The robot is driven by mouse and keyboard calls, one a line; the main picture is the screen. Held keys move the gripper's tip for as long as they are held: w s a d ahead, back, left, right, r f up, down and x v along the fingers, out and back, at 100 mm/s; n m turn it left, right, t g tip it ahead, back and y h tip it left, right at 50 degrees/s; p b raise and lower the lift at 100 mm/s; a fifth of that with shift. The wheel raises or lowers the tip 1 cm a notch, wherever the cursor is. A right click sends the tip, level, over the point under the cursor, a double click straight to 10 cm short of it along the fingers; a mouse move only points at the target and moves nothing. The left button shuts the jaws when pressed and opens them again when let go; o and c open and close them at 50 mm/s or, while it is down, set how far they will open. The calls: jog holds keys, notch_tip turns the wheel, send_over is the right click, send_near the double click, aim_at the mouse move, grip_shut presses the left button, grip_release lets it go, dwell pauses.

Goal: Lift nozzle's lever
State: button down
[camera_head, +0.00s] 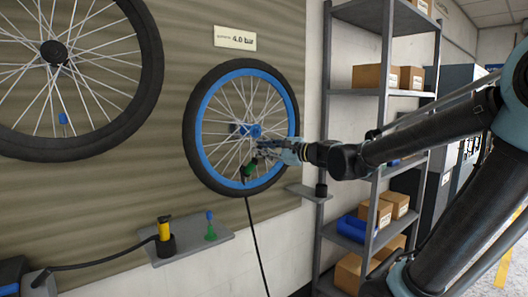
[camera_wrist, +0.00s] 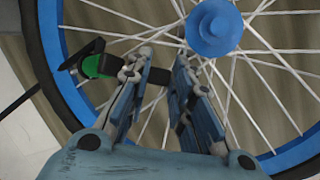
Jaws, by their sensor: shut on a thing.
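The green and black nozzle (camera_head: 249,168) is at the lower inner rim of the blue-rimmed wheel (camera_head: 204,152), with a black hose (camera_head: 254,229) hanging below. In the wrist view the nozzle (camera_wrist: 92,66) lies at the left, its dark lever (camera_wrist: 87,50) slanting along its upper side. My gripper (camera_head: 264,149) reaches in from the right, in front of the spokes. In the wrist view my gripper (camera_wrist: 160,72) has its left finger over the nozzle's right end, and is shut on the nozzle. The exact contact is hidden by the finger. The valve cannot be made out.
A second, dark-rimmed wheel (camera_head: 150,72) hangs at the left. A small shelf (camera_head: 190,243) below holds a yellow and black fitting (camera_head: 164,230) and a green one (camera_head: 211,228). A metal rack (camera_head: 386,70) with boxes stands close behind my arm. The blue hub (camera_wrist: 214,27) is near my fingertips.

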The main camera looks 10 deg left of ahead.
dwell(0.3)
jog(key=c, duration=1.7)
grip_release()
jog(key=shift+v, duration=5.95)
jog(key=shift+f, duration=0.1)
